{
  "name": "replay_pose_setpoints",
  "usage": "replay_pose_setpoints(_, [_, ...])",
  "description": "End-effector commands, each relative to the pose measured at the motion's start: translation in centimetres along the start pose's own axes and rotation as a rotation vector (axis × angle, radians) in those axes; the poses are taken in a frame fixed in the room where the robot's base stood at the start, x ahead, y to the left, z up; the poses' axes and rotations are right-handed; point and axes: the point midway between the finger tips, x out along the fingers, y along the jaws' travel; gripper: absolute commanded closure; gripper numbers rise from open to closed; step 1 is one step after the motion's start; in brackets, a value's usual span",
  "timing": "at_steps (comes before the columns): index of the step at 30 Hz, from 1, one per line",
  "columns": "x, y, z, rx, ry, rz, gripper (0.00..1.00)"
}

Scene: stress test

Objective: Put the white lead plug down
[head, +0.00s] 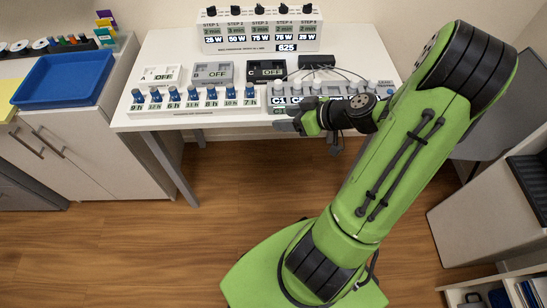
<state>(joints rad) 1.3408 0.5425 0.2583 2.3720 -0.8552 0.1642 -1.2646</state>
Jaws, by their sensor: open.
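My gripper (299,123) is at the front edge of the white table, low in front of the grey panel (272,99) labelled C1 and onward. Its jaws are small and dark in the head view, and I see nothing clearly held in them. Several pale round-topped pieces (297,88) stand in a row along the grey panel. Thin dark leads run to that row from a black box (317,61) behind it. I cannot tell which pale piece, if any, is the white lead plug.
A rack of blue-capped bottles (175,107) stands left of the panel. Switch boxes A (160,76), B (212,73) and C (266,70) sit behind it. A dial box (262,32) stands at the back. A blue tray (64,78) lies on the left cabinet. The table's left front corner is bare.

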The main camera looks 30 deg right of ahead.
Motion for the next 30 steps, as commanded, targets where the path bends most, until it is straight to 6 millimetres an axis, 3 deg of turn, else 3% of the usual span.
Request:
replay_pose_setpoints(1, [0.7, -3.1, -1.1, -0.043, -0.128, -0.050, 0.45])
replay_pose_setpoints(5, [-0.2, -9.6, -2.4, -0.067, -0.419, -0.042, 0.45])
replay_pose_setpoints(9, [-4.1, -15.4, -4.1, -0.045, -0.567, 0.115, 0.45])
replay_pose_setpoints(13, [-8.9, -19.4, -4.8, 0.051, -0.540, 0.263, 0.45])
replay_pose_setpoints(18, [-12.8, -21.5, -4.3, 0.192, -0.460, 0.329, 0.45])
replay_pose_setpoints(30, [-13.8, -21.8, -4.9, 0.222, -0.451, 0.337, 0.45])
